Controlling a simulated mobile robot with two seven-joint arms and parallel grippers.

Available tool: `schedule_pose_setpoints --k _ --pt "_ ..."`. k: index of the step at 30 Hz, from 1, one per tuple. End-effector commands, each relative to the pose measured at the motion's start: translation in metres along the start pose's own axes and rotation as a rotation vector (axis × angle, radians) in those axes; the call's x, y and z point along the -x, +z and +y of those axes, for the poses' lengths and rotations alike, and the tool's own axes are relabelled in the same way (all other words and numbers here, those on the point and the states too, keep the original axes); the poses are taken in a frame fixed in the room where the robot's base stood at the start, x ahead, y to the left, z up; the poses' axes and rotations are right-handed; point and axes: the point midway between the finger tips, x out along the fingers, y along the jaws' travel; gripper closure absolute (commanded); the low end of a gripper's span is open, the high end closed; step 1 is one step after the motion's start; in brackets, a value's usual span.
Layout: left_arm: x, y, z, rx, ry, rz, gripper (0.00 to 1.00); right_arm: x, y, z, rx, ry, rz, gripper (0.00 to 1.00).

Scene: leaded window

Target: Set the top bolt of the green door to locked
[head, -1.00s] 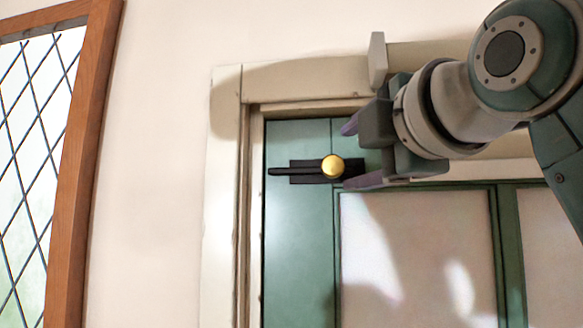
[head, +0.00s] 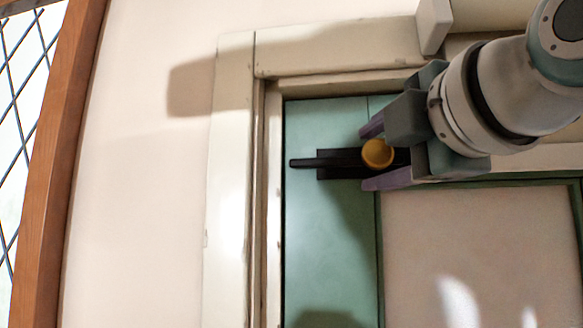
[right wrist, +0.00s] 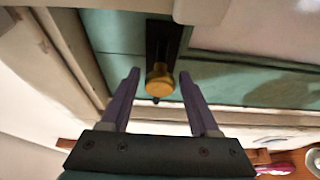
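The green door (head: 328,225) fills the middle of the head view inside a cream frame. Its top bolt (head: 335,163) is a black bar on a black plate, lying level, with a round brass knob (head: 377,153). The bar's left tip stops short of the frame's left post. My right gripper (head: 372,155) is open, its purple fingers above and below the knob in the head view. In the right wrist view the brass knob (right wrist: 159,80) lies between the open fingertips, with gaps on both sides; contact is not visible. My left gripper is not in view.
The cream door frame (head: 232,180) borders the door at left and above. A pale block (head: 433,25) juts out above the frame. A wooden-framed leaded window (head: 55,170) stands at far left, with bare wall between.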

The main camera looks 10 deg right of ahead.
Motion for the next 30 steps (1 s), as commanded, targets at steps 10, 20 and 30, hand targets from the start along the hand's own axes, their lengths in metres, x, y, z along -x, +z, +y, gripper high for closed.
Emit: schedule_pose_setpoints --k 10,20,30 --pt "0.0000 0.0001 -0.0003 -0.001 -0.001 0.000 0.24 -0.0001 -0.0001 -0.0001 0.000 0.000 0.000 0.79" --pt "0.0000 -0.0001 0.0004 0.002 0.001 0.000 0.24 -0.0002 -0.0001 -0.0002 0.000 -0.001 0.000 1.00" --pt "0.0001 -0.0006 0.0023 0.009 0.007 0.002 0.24 -0.0003 -0.0002 -0.0004 0.000 -0.001 0.001 1.00"
